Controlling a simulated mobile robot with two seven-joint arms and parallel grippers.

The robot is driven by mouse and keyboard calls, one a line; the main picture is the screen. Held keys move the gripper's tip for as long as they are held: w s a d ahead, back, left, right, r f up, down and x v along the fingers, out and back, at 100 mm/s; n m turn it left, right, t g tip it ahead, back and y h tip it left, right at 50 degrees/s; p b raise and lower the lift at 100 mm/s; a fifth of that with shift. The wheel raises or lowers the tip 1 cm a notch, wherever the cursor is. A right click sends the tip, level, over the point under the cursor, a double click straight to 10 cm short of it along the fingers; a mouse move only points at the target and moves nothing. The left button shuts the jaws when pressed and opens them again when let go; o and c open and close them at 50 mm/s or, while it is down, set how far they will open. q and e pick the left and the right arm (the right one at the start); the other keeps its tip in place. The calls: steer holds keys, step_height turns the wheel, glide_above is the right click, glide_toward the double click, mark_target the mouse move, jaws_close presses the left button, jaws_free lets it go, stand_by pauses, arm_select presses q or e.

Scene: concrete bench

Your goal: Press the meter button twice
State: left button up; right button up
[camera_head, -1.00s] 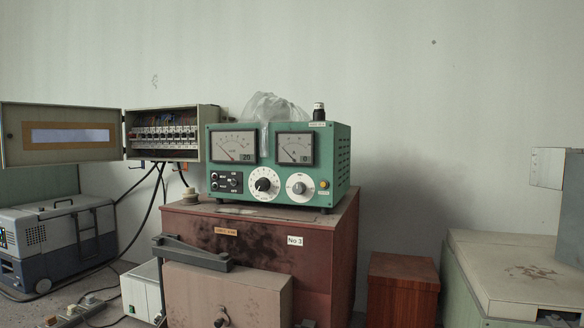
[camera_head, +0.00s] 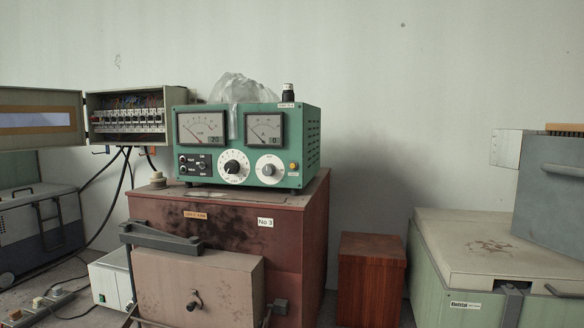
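The green meter (camera_head: 246,146) stands on top of a reddish-brown box, a little left of the middle of the head view. Its front has two needle gauges, with the left display reading 20 and the right display reading 0. Below them are a black knob on a white dial (camera_head: 233,167), a grey knob on a white dial (camera_head: 269,169) and several small black terminals or switches. A small yellow button (camera_head: 293,166) sits at the lower right of the front. A black-capped knob (camera_head: 288,92) stands on the top. Neither of my grippers is in view.
The reddish-brown box (camera_head: 300,225) carries the meter and has a protruding brown front block (camera_head: 225,290). An open breaker box (camera_head: 125,118) is at left. A small wooden box (camera_head: 371,280) and a pale green cabinet (camera_head: 440,265) stand at right.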

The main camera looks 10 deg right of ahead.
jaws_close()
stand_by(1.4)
